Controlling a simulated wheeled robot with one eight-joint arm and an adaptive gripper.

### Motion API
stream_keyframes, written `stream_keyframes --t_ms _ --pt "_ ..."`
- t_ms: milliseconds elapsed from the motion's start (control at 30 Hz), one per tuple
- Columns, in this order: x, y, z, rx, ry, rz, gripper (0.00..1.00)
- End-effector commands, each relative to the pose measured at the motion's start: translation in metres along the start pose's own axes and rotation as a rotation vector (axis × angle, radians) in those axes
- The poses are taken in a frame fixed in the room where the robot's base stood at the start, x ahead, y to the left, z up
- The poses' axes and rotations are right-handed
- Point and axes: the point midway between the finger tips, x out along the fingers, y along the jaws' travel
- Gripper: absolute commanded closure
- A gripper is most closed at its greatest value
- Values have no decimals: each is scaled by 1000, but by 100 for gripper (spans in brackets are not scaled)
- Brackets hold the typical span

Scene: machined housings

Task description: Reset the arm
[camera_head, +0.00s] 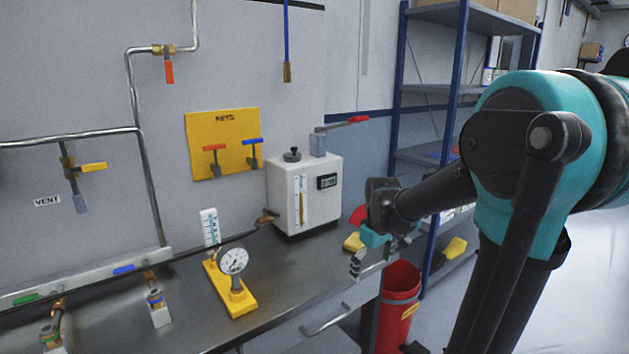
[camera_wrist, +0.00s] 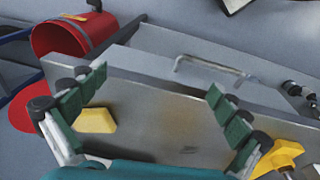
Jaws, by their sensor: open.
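My arm comes in from the right side of the head view, in teal and black. My gripper (camera_head: 372,254) is near the right end of the metal bench, by the bench's front edge. In the wrist view my gripper (camera_wrist: 155,105) has its two green-padded fingers spread wide apart, with nothing between them. The steel bench top (camera_head: 190,305) lies below and beyond the fingers. A yellow block (camera_wrist: 95,120) rests on the bench near the left finger in the wrist view; it also shows in the head view (camera_head: 353,242), beside my gripper.
A white box with a gauge tube (camera_head: 318,205) stands on the bench left of my gripper. A dial gauge (camera_head: 234,262) stands on a yellow base. A red bin (camera_head: 398,300) stands on the floor beside the bench. Blue-framed shelves (camera_head: 452,90) stand behind. Valves and pipes (camera_head: 140,100) line the wall.

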Motion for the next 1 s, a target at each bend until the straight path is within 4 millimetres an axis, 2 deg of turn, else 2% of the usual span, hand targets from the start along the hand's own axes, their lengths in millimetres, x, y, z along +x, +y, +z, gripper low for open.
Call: stream_keyframes --t_ms 300,433,600,1000 --pt "45 -50 102 437 145 70 0" --pt "60 -66 131 571 195 81 0" --pt "68 -74 146 649 225 86 0" --pt "68 -75 147 655 228 86 0"
